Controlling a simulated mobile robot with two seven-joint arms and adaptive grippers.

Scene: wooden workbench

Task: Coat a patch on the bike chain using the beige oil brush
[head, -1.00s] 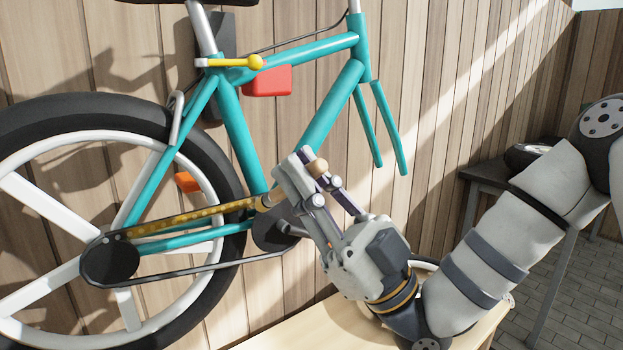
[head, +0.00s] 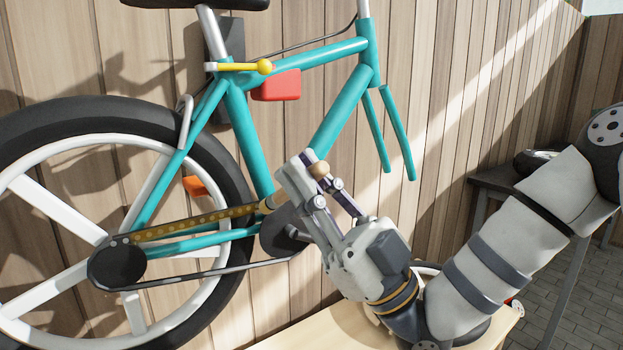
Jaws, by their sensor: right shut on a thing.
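The teal bike stands by the wooden wall, with its chain (head: 190,220) running from the rear hub to the chainring (head: 283,233). A band along the upper run is brown with lighter dots. My right gripper (head: 308,192) is shut on the beige oil brush (head: 319,169). The brush's rounded end shows above the fingers, and its tan tip side (head: 268,204) points down-left at the front end of the upper chain run. I cannot tell whether the tip touches the chain. The fingers hide the middle of the brush. My left gripper is not in view.
The rear wheel (head: 120,111) fills the left. A yellow rod (head: 240,67), a red block (head: 277,85) and an orange piece (head: 195,186) are near the frame. The wooden bench top (head: 300,337) lies below my right gripper. A dark table (head: 490,181) stands at the right.

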